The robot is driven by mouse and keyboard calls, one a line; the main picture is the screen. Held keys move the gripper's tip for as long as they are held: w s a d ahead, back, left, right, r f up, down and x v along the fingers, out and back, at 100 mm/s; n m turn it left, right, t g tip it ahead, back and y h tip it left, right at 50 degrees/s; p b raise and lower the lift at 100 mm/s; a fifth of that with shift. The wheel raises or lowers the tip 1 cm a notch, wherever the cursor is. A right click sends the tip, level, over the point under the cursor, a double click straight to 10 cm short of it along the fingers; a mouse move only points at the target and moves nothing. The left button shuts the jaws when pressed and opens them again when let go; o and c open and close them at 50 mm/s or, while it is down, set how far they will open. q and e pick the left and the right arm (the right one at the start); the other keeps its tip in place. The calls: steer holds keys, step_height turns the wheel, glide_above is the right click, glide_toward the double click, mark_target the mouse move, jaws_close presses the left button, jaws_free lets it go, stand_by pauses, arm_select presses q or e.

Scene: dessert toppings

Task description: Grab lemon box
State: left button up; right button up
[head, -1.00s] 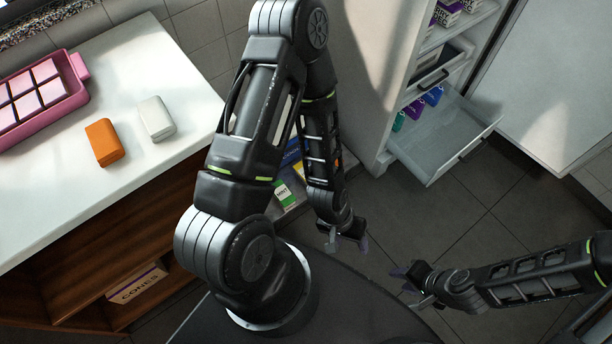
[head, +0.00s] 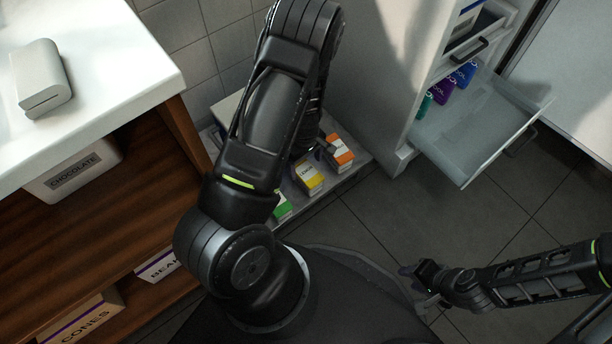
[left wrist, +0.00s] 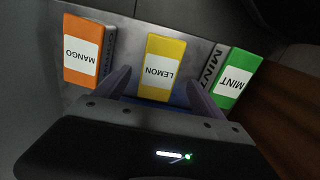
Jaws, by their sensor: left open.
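The yellow lemon box (head: 309,176) stands on a low grey shelf (head: 352,170) between the orange mango box (head: 338,152) and the green mint box (head: 282,207). In the left wrist view, the lemon box (left wrist: 166,50) has its label upside down, with mango (left wrist: 83,50) left and mint (left wrist: 236,78) right. My left gripper (left wrist: 160,92) is open, its fingers apart at either side of the lemon box's near end and not closed on it. In the head view the forearm hides most of this gripper. My right gripper (head: 418,285) is empty over the floor, its fingers apart.
A wooden cabinet with a white counter (head: 110,75) stands at the left, holding a chocolate container (head: 75,175) and a cones box (head: 85,318). An open clear drawer (head: 475,130) juts out at the right. The floor (head: 390,215) between is clear.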

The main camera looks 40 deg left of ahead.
mark_target(306, 173)
arm_select(q)
steer(key=shift+f+b, duration=0.55)
steer(key=shift+f, duration=0.7)
steer(key=shift+d+f, duration=0.1)
step_height(306, 173, down, 5)
steer(key=b, duration=0.3)
steer(key=shift+d, duration=0.1)
steer(key=shift+c, duration=0.2)
jaws_close()
stand_by(0.4)
